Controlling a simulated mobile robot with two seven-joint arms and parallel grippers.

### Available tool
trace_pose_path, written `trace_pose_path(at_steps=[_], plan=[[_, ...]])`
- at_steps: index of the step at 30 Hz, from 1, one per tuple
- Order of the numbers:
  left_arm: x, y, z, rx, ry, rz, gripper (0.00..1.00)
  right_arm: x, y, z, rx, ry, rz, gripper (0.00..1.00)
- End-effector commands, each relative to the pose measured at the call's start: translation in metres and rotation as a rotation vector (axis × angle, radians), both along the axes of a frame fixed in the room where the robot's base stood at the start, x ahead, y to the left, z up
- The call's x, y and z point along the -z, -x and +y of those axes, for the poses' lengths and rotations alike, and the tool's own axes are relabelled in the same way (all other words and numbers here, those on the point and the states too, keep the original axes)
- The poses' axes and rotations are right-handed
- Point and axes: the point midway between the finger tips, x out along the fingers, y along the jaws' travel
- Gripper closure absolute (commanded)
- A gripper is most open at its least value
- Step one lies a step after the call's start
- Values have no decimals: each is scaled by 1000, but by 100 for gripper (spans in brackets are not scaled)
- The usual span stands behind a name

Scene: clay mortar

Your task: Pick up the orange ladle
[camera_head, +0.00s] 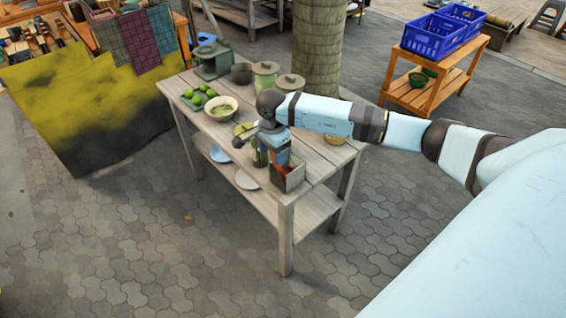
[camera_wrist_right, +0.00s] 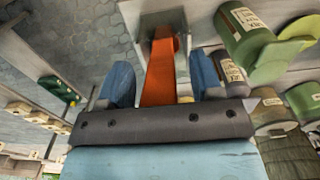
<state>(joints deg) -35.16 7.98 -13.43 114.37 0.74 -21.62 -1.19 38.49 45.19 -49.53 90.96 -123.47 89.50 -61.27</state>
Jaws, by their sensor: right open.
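The orange ladle (camera_wrist_right: 161,78) shows in the right wrist view as a long orange strip between the two blue fingers of my right gripper (camera_wrist_right: 160,85). The fingers are open, with a gap on each side of it. Its upper end lies against a grey box. In the head view, my right gripper (camera_head: 274,155) points down over the front end of the wooden table. A small grey box (camera_head: 289,182) stands there, with orange-red (camera_head: 294,168) showing in it. The gripper and arm hide much of the ladle. My left gripper is out of view.
The table (camera_head: 313,160) also holds a bowl (camera_head: 221,109), green fruits (camera_head: 199,95), lidded pots (camera_head: 266,76) and jars beside the gripper. A plate (camera_head: 246,179) lies on the lower shelf. A tree trunk (camera_head: 317,45) rises behind the table. Paving in front is clear.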

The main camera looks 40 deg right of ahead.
Motion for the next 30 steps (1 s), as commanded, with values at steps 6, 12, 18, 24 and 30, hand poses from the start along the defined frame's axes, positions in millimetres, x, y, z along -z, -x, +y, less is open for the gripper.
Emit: trace_pose_path(at_steps=[6,12,18,24,30], plan=[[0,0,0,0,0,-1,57,0,0,0,0,0,-1,50],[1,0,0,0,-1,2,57,0,0,0,0,0,-1,96],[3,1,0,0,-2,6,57,0,0,0,0,0,-1,100],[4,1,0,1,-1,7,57,-6,-1,0,0,0,-2,100],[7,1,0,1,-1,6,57,-30,-1,-1,-1,1,-4,100]])
